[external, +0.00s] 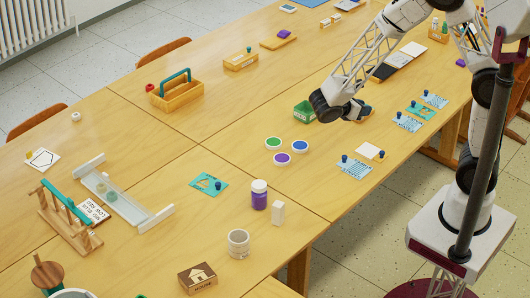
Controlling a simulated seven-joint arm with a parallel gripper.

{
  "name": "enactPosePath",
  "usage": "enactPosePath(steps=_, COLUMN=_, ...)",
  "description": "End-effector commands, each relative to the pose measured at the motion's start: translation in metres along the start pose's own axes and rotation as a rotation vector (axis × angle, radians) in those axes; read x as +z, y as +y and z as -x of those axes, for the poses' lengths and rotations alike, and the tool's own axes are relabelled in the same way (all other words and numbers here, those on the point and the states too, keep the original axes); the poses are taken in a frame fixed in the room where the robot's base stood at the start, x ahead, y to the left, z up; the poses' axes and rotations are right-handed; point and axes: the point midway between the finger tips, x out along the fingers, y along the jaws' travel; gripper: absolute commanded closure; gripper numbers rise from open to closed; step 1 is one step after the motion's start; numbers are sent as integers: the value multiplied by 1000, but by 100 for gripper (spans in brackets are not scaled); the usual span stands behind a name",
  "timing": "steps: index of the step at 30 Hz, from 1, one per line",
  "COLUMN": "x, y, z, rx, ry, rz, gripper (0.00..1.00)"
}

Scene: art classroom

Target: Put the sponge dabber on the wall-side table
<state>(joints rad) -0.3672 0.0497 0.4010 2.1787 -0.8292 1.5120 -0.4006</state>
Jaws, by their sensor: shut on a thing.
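My gripper (357,113) hangs low over the right-hand table, at the end of my arm coming from the upper right. It is shut on a small tan and dark blue thing (366,116), which may be the sponge dabber; the fingers and wrist hide much of it. I cannot tell whether it touches the tabletop. The wooden tables (120,107) are pushed together. The far-left side, toward the radiator, looks like the wall side and holds a wooden caddy with a teal handle (176,92).
Blue-knobbed cards (354,168) lie near the right edge. A purple jar (259,195) stands nearer the camera. Bare wood shows around the caddy.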

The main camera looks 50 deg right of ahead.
Motion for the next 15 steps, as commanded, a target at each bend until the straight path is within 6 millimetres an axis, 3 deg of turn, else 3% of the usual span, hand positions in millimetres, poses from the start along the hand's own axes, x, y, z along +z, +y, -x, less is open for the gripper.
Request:
enactPosePath(steps=6, x=25, y=7, z=-25, rx=146, ry=1, rz=59, gripper=92)
enactPosePath(steps=15, x=43, y=13, z=-40, rx=255, ry=1, rz=104, gripper=92)
